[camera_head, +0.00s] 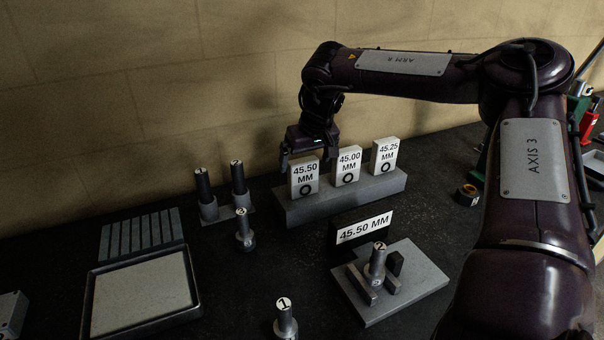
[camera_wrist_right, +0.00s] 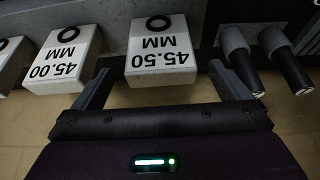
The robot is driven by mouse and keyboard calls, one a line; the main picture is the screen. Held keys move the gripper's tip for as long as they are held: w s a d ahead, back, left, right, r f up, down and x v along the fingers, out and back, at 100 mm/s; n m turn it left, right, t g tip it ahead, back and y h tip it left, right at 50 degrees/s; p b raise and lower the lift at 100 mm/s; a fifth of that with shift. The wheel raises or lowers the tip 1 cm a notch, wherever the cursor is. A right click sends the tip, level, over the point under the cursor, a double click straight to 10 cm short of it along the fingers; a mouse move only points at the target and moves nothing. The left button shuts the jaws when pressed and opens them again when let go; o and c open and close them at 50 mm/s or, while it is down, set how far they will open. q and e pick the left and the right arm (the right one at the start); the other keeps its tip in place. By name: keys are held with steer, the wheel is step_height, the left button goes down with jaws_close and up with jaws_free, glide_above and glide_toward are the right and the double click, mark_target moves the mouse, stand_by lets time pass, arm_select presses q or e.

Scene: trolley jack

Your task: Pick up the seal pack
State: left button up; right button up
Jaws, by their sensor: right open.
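Three white seal packs stand in a row on a grey block (camera_head: 340,203): 45.50 MM (camera_head: 305,180), 45.00 MM (camera_head: 348,166) and 45.25 MM (camera_head: 385,156). Each has a black ring on its face. My right gripper (camera_head: 308,161) is open, pointing down at the top of the 45.50 MM pack. In the right wrist view its fingers (camera_wrist_right: 158,72) lie on either side of the 45.50 MM pack (camera_wrist_right: 160,52), with gaps; I cannot tell how far down they reach. The 45.00 MM pack (camera_wrist_right: 62,60) is beside one finger. My left gripper is out of view.
A sign (camera_head: 364,228) reads 45.50 MM. In front, a grey plate (camera_head: 415,283) holds a cylinder marked 2. Dark-topped cylinders (camera_head: 204,190) stand left of the block. A shallow tray (camera_head: 140,290) is at lower left. A tape roll (camera_head: 467,195) lies at right.

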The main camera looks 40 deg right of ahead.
mark_target(304, 161)
steer(key=p+x, duration=0.1)
steer(key=x, duration=0.2)
steer(key=shift+w+d, duration=0.1)
steer(key=shift+w, duration=0.15)
steer(key=c, duration=0.4)
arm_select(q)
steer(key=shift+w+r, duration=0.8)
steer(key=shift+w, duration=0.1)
arm_select(e)
steer(key=c, duration=0.7)
